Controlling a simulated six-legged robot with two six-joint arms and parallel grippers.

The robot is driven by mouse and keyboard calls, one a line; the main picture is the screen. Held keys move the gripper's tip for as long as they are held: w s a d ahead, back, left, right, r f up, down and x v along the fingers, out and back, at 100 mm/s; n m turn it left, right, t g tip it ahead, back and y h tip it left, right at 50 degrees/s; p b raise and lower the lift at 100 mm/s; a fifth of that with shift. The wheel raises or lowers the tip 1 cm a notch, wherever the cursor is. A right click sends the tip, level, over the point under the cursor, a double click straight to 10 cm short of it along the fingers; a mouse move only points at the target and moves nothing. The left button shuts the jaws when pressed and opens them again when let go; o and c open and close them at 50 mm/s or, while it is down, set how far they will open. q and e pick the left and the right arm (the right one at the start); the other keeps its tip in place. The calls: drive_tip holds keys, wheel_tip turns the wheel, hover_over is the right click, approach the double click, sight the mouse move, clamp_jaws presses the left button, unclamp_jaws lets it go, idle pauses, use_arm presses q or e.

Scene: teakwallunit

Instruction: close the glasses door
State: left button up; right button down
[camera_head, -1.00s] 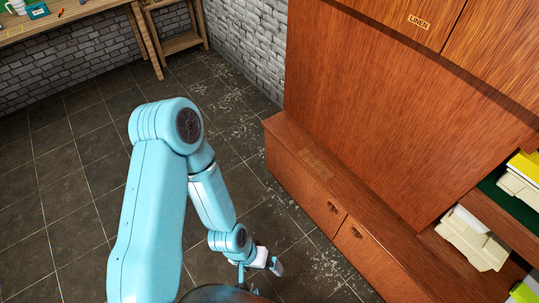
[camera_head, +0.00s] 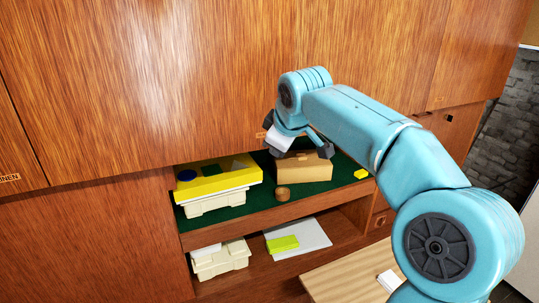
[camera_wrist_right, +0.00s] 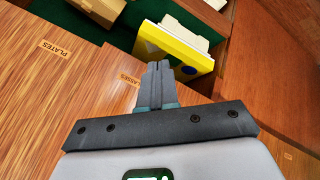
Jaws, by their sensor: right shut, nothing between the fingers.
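The glasses door (camera_head: 160,90) is a wide wood-grain panel in the upper row of the wall unit. Its label (camera_wrist_right: 128,79) is partly hidden behind my right fingers in the right wrist view. I cannot tell how far the door stands open. My right gripper (camera_head: 274,150) is in front of the unit near the door's lower right corner. In the right wrist view its fingers (camera_wrist_right: 157,72) are shut and empty over the door's face near the label. Whether they touch it cannot be told. My left gripper is out of view.
Below the doors, a green-lined shelf (camera_head: 315,193) holds a yellow box (camera_head: 220,182), a tan box (camera_head: 304,170) and a small brown cup (camera_head: 283,194). The plates label (camera_wrist_right: 55,48) shows on the adjoining door. A light wooden surface (camera_head: 345,280) lies at lower right.

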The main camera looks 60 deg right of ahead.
sight(260, 146)
wheel_tip(260, 146, up, 8)
drive_tip(key=s+f+t, duration=0.1)
drive_tip(key=s+t, duration=0.1)
drive_tip(key=w+f+m+t+h+b, duration=0.1)
drive_tip(key=w+f+m+t, duration=0.15)
drive_tip(key=w+t, duration=0.35)
drive_tip(key=s+a+f+m+t+h+b, duration=0.1)
drive_tip(key=s+a+f+m+h+b, duration=0.2)
drive_tip(key=s+f+m+h+b, duration=0.45)
drive_tip(key=w+d+f+y+p, duration=0.1)
drive_tip(key=w+d, duration=0.1)
drive_tip(key=w, duration=0.1)
drive_tip(key=w+d+f+n+p, duration=0.1)
drive_tip(key=w+d, duration=0.2)
drive_tip(key=w, duration=0.1)
drive_tip(key=w+d+y+p, duration=0.1)
drive_tip(key=w+d, duration=0.1)
drive_tip(key=w, duration=0.2)
drive_tip(key=shift+d+f+n+y, duration=0.3)
drive_tip(key=shift+f+y, duration=0.05)
drive_tip(key=shift+f, duration=0.05)
drive_tip(key=shift+s, duration=0.1)
